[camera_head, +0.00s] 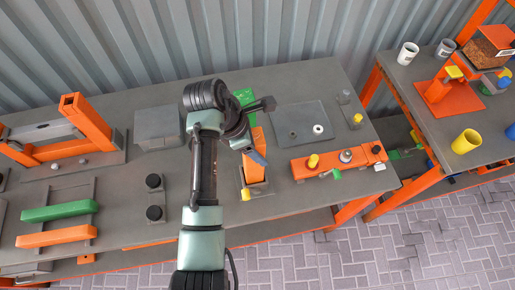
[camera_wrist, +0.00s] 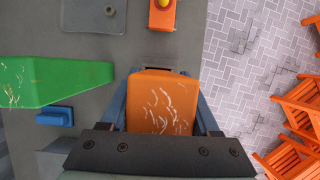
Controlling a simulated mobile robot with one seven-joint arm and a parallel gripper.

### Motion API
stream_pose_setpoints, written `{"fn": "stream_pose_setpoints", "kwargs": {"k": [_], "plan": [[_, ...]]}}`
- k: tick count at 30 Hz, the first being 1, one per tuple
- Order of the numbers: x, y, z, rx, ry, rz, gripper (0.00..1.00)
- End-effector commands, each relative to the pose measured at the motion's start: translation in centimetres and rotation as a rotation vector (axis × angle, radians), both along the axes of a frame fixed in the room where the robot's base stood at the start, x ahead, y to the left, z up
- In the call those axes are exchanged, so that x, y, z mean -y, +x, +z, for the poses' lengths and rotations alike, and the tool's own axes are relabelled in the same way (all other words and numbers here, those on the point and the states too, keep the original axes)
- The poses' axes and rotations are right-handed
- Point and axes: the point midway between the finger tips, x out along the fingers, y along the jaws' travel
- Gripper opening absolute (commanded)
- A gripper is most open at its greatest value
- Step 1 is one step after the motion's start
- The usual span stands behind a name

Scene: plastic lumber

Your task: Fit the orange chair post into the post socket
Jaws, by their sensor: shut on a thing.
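The orange chair post (camera_head: 254,172) stands roughly upright near the front edge of the bench. In the wrist view its scuffed orange face (camera_wrist: 160,103) lies between the two blue-grey fingers of my gripper (camera_wrist: 161,118), which are shut on it. In the head view my gripper (camera_head: 256,157) is at the post's upper part. A grey fixture (camera_head: 262,188), which looks like the post socket, is around or just beneath the post's lower end. The post hides its opening, and I cannot tell whether the post is inside it.
A green bar (camera_wrist: 55,82) lies close beside my gripper. A yellow knob (camera_head: 246,194) is at the fixture's front. An orange block with parts (camera_head: 338,162) and a grey plate (camera_head: 301,123) are to the right. Two black knobs (camera_head: 154,197) are to the left.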

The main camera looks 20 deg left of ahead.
Motion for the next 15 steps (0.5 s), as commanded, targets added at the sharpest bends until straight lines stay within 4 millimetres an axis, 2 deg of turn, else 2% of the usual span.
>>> {"fn": "stream_pose_setpoints", "kwargs": {"k": [4,15], "plan": [[-0.1,0.0,-1.3,0.003,0.001,0.002,0.00],[-0.1,0.1,-1.7,0.005,0.001,0.001,0.00]]}}
